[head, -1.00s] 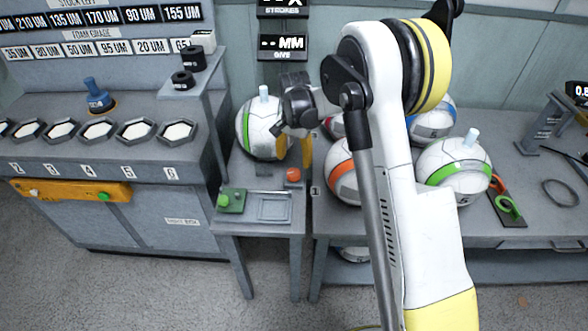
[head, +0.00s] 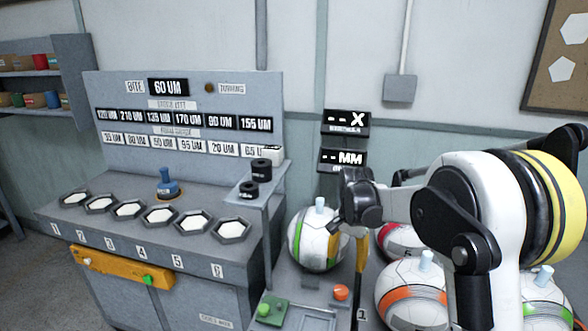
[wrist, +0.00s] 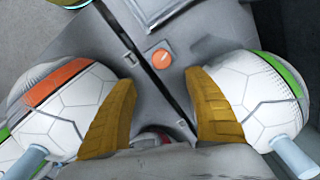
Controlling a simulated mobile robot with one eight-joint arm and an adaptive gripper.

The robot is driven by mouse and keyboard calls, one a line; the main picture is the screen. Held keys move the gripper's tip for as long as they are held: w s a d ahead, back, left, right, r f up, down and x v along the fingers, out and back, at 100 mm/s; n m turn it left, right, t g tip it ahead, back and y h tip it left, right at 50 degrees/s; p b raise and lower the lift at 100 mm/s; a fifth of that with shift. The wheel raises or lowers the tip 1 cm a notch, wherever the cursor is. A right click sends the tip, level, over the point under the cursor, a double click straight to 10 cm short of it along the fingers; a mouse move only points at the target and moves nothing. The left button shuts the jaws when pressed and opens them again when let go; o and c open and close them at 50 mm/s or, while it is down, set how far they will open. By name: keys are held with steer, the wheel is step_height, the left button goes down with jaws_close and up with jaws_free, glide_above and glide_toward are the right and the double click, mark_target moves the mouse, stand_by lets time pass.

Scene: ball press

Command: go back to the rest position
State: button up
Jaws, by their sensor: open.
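My gripper (head: 350,250) hangs at the right of the head view, its yellow fingers pointing down just right of a white ball with a green band (head: 312,242). In the wrist view my gripper (wrist: 163,108) shows two ribbed yellow fingers spread wide with nothing between them. Below the gap is the grey bench with a round orange button (wrist: 162,59). The green-banded ball (wrist: 262,95) is beside the right finger in the wrist view, and an orange-banded ball (wrist: 75,105) is beside the left finger. I cannot tell whether the fingers touch either ball.
More balls stand on the bench at the right, including a red-banded one (head: 398,240). A small shelf with black rolls (head: 260,170) rises left of the green-banded ball. The cabinet with numbered hexagonal cups (head: 130,208) and a blue-handled tool (head: 167,184) is further left.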

steer(key=s+r+n+t, duration=0.2)
steer(key=s+r, duration=0.6)
steer(key=r, duration=0.1)
steer(key=s+r+n+t, duration=0.2)
steer(key=s+n+t, duration=0.2)
steer(key=s, duration=1.7)
steer(key=shift+r+n+t, duration=0.35)
steer(key=shift+n+t, duration=0.05)
steer(key=shift+n, duration=0.7)
